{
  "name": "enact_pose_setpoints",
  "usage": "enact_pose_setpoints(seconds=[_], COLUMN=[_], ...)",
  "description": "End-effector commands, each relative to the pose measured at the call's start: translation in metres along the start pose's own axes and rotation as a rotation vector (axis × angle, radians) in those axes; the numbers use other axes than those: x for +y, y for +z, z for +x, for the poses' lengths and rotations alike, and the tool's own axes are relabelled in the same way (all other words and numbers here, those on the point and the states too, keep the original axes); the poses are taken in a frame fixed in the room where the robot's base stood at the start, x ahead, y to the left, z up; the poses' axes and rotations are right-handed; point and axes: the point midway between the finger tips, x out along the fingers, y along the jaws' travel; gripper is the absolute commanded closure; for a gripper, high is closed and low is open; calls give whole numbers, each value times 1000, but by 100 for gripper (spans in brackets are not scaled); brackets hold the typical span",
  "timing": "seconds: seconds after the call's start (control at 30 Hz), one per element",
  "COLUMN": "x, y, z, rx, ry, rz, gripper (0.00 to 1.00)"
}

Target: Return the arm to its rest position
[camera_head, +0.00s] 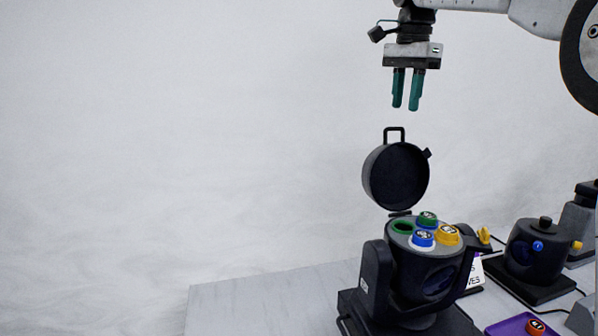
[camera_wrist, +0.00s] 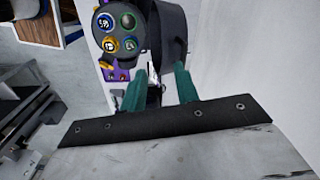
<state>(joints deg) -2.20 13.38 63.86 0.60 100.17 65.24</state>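My gripper (camera_head: 406,90) hangs in the air with its two teal fingers pointing down, above the open lid (camera_head: 394,178) of a dark par can (camera_head: 376,284). The fingers are a little apart with nothing seen between them. In the wrist view my gripper (camera_wrist: 160,80) also shows its fingers apart, with the par can's round top (camera_wrist: 121,52) beyond them. That top carries a green cap (camera_head: 428,219), a blue cap (camera_head: 423,239) and a yellow cap (camera_head: 447,235). A fourth, green-rimmed place (camera_head: 402,227) on it looks dark and open.
The par can stands on a light table (camera_head: 250,305). A second dark par can (camera_head: 536,250) with knobs stands to its right. A purple tray (camera_head: 508,328) with a red cap (camera_head: 535,327) lies at the front right. Cables run nearby. The left side is clear.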

Motion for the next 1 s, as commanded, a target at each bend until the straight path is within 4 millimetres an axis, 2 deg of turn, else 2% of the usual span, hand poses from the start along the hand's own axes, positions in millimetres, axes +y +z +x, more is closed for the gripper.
enact_pose_setpoints(seconds=[0.03, 0.23, 0.47, 0.67, 0.8, 1.0], x=[19, 82, 159, 227, 274, 328], y=[7, 32, 64, 94, 114, 139], z=[0, 17, 55, 105, 148, 208], rx=[2, 13, 27, 41, 52, 66], ry=[-3, -13, -22, -25, -27, -27], rz=[-46, -250, -484, -687, -830, -1003], gripper=[69, 69, 69, 69, 69, 69])
